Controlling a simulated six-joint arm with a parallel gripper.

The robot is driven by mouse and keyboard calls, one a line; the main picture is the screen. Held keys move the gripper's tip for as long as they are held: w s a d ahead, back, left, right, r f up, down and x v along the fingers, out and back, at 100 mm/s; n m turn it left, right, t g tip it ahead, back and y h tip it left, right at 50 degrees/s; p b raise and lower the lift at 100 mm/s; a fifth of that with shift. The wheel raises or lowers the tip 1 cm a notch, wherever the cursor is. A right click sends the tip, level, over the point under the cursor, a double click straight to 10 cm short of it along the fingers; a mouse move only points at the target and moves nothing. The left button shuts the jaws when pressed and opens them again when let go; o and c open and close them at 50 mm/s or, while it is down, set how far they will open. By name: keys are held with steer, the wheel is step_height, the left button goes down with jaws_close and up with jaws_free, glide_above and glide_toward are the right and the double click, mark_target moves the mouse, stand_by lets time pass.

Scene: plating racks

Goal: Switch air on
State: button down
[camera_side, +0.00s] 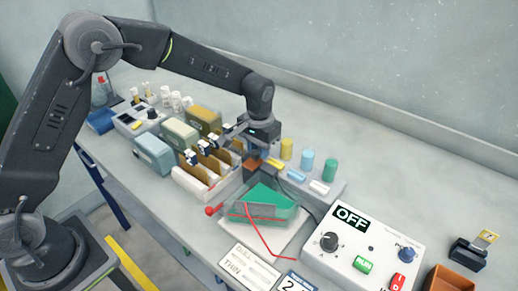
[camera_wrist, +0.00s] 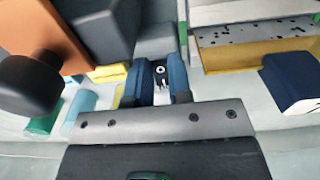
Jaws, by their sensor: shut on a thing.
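My gripper (camera_side: 255,168) is low over the middle of the bench, behind the clear tank with green contents (camera_side: 268,203) and beside the coloured cylinders. In the wrist view its two blue fingers (camera_wrist: 161,85) are close together on a small pale piece (camera_wrist: 160,76). The arm and fingers hide most of this piece, and I cannot tell what it belongs to. A white control box (camera_side: 355,265) at the front right has a display (camera_side: 350,217) reading OFF, a dark knob (camera_side: 329,241) and a green RUN button (camera_side: 363,264). I see no switch clearly labelled air.
Racks with brown panels (camera_side: 215,160) stand left of my gripper. A thin red line and red ball (camera_side: 209,211) are by the tank. The back right of the bench is clear.

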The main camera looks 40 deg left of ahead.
steer(key=shift+w, duration=0.1)
steer(key=shift+g, duration=0.6)
steer(key=shift+r, duration=0.1)
steer(key=c, duration=1.3)
jaws_free()
steer(key=r, duration=0.4)
steer(key=w+r, duration=0.1)
steer(key=r, duration=0.8)
steer(key=shift+w+r, duration=0.25)
steer(key=shift+r, duration=0.1)
